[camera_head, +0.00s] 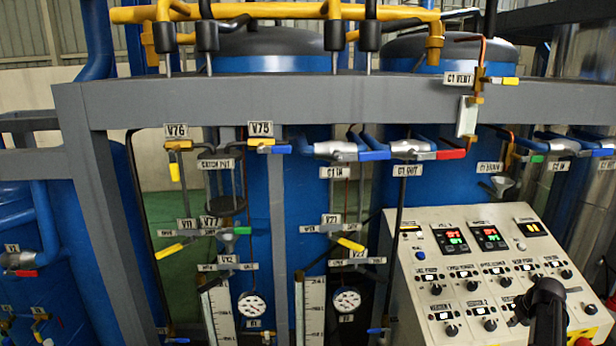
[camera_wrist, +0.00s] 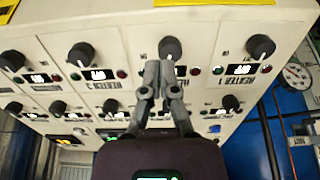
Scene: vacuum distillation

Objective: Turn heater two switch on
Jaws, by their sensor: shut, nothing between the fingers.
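The control panel (camera_head: 425,262) stands at the lower right in the head view. The heater two switch is a black knob (camera_head: 490,325) in its lowest row, right of the heater one knob (camera_head: 452,330). The wrist view is upside down; there the heater two knob (camera_wrist: 170,48) is at top centre and the heater one knob (camera_wrist: 260,46) is to its right. My gripper (camera_wrist: 160,70) is shut and empty, its tips just below the heater two knob in the picture. They partly hide its small display. I cannot tell whether they touch the knob.
Other knobs flank the gripper closely, including one at the left (camera_wrist: 81,54). Two digital displays (camera_head: 450,240) sit higher on the panel. A grey frame beam (camera_head: 300,100) with valves crosses above, and blue tanks (camera_head: 265,200) stand behind.

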